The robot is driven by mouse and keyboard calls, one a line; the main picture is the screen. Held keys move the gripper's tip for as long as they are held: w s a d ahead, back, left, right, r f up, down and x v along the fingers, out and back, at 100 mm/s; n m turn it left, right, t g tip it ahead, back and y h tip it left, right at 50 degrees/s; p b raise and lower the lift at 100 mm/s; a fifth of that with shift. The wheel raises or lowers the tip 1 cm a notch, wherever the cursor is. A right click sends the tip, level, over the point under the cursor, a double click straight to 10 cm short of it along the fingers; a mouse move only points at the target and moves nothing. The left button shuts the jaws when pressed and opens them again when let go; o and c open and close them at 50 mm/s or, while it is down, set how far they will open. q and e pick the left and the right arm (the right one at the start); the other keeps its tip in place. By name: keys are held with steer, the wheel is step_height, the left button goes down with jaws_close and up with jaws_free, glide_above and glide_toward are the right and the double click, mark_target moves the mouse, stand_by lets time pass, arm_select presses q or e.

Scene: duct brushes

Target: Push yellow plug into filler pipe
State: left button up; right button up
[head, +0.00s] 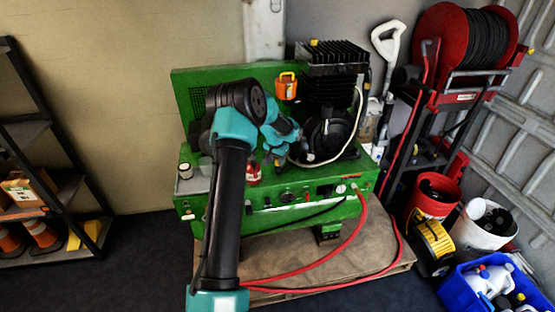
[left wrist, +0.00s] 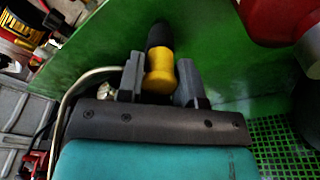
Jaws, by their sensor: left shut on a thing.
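The yellow plug (left wrist: 158,74) is between the two fingers of my left gripper (left wrist: 160,66) in the left wrist view. The gripper is shut on it. A dark cylindrical piece (left wrist: 159,36) lines up with the plug's far end; I cannot tell whether it is part of the plug or the filler pipe. In the head view my left gripper (head: 277,154) is low over the deck of the green machine (head: 275,217), in front of the black engine. The plug and the filler pipe cannot be made out there. My right gripper is not in view.
The finned black engine (head: 325,95) and a pale looped hose stand just right of the gripper. An orange part (head: 287,86) is behind it. A red object (left wrist: 283,20) is near the gripper in the left wrist view. Red hoses (head: 345,243) run off the machine's front.

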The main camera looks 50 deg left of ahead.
arm_select(q)
steer(key=shift+f, duration=0.3)
steer(key=o, duration=1)
steer(key=shift+c, duration=0.2)
step_height(320, 180, up, 17)
steer(key=s, duration=0.2)
steer(key=shift+s+d+r, duration=0.15)
steer(key=shift+s+d, duration=0.1)
steer(key=shift+d, duration=0.1)
